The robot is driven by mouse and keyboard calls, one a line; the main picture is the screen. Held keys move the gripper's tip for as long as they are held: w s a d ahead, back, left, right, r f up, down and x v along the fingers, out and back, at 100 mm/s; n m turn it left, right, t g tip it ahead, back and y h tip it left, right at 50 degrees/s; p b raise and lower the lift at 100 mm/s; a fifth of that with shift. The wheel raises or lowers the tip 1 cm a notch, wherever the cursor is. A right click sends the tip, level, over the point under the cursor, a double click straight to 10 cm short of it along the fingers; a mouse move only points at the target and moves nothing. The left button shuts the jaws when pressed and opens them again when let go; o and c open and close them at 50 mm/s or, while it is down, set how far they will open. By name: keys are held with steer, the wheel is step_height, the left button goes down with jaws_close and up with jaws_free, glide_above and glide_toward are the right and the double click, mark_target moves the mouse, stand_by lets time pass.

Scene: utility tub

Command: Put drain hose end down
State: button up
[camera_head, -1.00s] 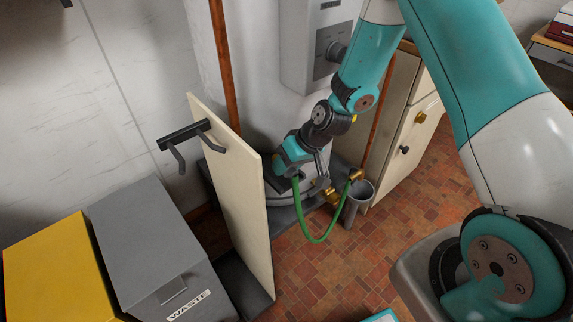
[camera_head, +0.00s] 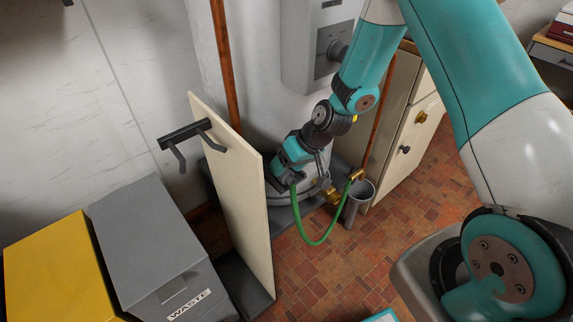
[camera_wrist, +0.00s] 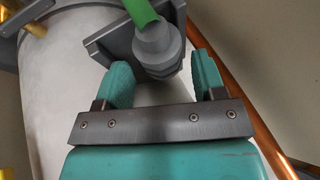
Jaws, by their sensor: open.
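The drain hose is green; its grey end fitting (camera_wrist: 158,48) sits against a grey bracket (camera_wrist: 108,42) in the wrist view. Whether the bracket holds it firmly I cannot tell. My gripper (camera_wrist: 163,75) is open, with one teal finger on each side of the fitting's lower part and a visible gap to both fingers. In the head view my gripper's fingertips are hard to make out.
A cream panel (camera_head: 232,190) with a dark handle stands left of my gripper. A grey waste bin (camera_head: 150,235) and a yellow bin (camera_head: 55,270) are at lower left. A grey cup-like drain (camera_head: 357,195) and a cream cabinet (camera_head: 405,130) are right. A copper pipe (camera_wrist: 245,105) runs close beside my gripper.

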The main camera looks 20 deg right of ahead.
steer(key=v, duration=1.1)
steer(key=s+a+r+n+g+p, duration=0.1)
steer(key=s+a+r, duration=0.3)
steer(key=r, duration=0.2)
steer(key=s+a+r+n+g, duration=0.1)
steer(key=s+a+r+n, duration=0.1)
steer(key=s+a+r, duration=0.4)
steer(key=s+r+n+g+h, duration=0.1)
steer(key=s+r, duration=0.6)
steer(key=s, duration=0.5)
steer(key=shift+r, duration=0.25)
step_height(320, 180, up, 14)
steer(key=p, duration=1.4)
